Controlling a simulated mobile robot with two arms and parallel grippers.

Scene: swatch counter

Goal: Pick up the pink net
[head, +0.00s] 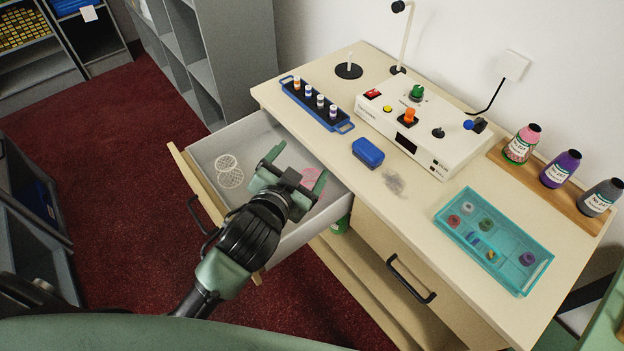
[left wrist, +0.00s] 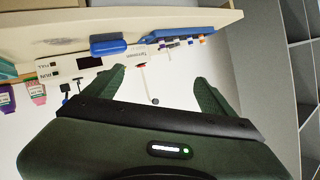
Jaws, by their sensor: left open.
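The pink net (head: 311,175) lies in the open drawer (head: 215,146), near its right side in the head view. My left gripper partly covers it, so I see only a small patch of pink. My left gripper (head: 296,168) is open above the drawer, its right finger close to the pink net in the picture. I cannot tell the height gap between them. The left wrist view shows both fingers (left wrist: 165,85) spread with nothing between them, and no net. My right gripper is not in view.
Two whitish nets, one at the back (head: 226,162) and one in front (head: 231,179), lie left in the drawer. The counter holds a blue vial rack (head: 342,127), a blue box (head: 367,152), a control box (head: 450,152), a grey net (head: 394,183) and a teal tray (head: 522,289).

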